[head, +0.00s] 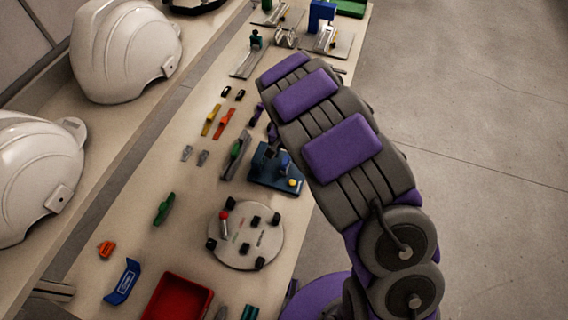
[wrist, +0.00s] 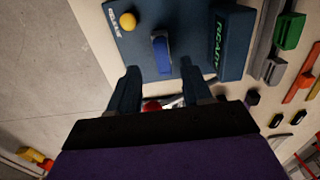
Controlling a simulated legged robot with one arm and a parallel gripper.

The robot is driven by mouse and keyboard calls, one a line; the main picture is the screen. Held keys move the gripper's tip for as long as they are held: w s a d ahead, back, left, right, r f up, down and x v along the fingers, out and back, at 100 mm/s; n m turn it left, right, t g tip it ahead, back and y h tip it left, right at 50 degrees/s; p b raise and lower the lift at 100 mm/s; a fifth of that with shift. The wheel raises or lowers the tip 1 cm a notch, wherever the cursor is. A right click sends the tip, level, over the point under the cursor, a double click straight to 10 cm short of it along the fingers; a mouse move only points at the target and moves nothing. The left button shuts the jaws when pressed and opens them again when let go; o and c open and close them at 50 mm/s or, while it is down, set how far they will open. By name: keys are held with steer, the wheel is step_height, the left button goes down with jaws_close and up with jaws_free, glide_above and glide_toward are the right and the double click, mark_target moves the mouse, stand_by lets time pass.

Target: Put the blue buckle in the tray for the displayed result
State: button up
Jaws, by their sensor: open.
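A small blue piece that looks like the blue buckle (wrist: 162,54) stands on a dark blue plate (wrist: 140,17) in the wrist view. My gripper (wrist: 160,72) is open and empty, its two fingers reaching toward the plate on either side of the buckle's line. I cannot tell how far the fingertips are from it. The same blue fixture (head: 268,180) shows in the head view, partly hidden by my arm. A red tray (head: 155,312) lies at the bench's near end.
A round grey plate (head: 240,258) with black knobs stands between fixture and red tray. A blue labelled piece (head: 122,282), an orange piece (head: 106,249) and a green piece (head: 164,209) lie left. White helmets (head: 125,50) line the left shelf. Bare floor (head: 470,110) is at right.

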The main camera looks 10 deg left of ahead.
mark_target(285, 161)
steer(key=f, duration=0.2)
steer(key=f+b, duration=0.1)
steer(key=f, duration=0.2)
steer(key=shift+w+a, duration=0.1)
steer(key=shift+a, duration=0.1)
steer(key=shift+a+r, duration=0.1)
steer(key=shift+a, duration=0.05)
steer(key=shift+d, duration=0.25)
steer(key=c, duration=0.6)
jaws_close()
